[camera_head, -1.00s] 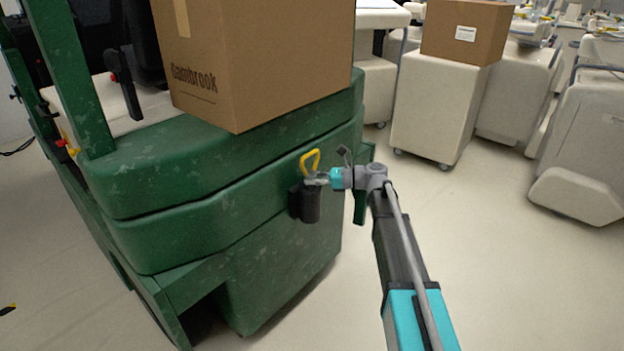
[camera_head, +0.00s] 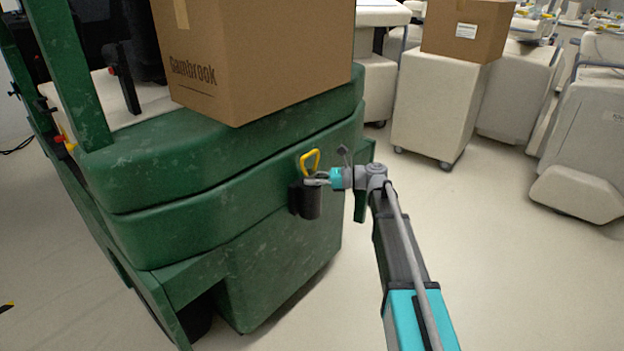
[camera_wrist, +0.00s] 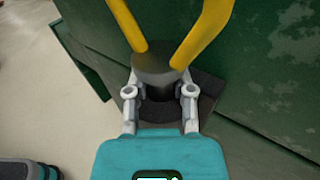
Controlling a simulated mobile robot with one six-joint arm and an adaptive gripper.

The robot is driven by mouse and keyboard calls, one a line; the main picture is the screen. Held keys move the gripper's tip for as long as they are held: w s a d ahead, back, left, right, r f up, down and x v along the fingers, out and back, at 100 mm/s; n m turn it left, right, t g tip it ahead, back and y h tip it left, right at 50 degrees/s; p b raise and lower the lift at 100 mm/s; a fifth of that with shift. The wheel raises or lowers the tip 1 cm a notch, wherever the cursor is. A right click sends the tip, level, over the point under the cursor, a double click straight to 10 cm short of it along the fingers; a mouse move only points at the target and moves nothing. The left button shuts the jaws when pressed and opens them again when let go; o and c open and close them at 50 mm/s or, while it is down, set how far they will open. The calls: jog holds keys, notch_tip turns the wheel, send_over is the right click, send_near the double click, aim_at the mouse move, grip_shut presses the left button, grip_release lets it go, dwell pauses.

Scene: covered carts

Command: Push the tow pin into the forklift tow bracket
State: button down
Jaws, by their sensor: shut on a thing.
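The tow pin has a yellow loop handle (camera_head: 310,160) and a dark cylindrical head, which shows in the wrist view (camera_wrist: 160,68). My gripper (camera_head: 319,179) is shut on the pin just below its head; in the wrist view its two grey fingers (camera_wrist: 160,92) flank the dark shaft. The black tow bracket (camera_head: 306,202) is on the rear of the green forklift (camera_head: 230,185). The pin stands upright over the bracket, its shaft running down into the dark bracket opening (camera_wrist: 162,118). How deep it sits is hidden by the gripper.
A large cardboard box (camera_head: 255,60) rests on the forklift above the bracket. Behind to the right stand white covered carts (camera_head: 438,110), one with a smaller box (camera_head: 467,30) on top. The floor (camera_head: 500,260) right of my arm is clear.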

jog(key=shift+f+b, duration=0.45)
jog(key=shift+c, duration=2)
grip_release()
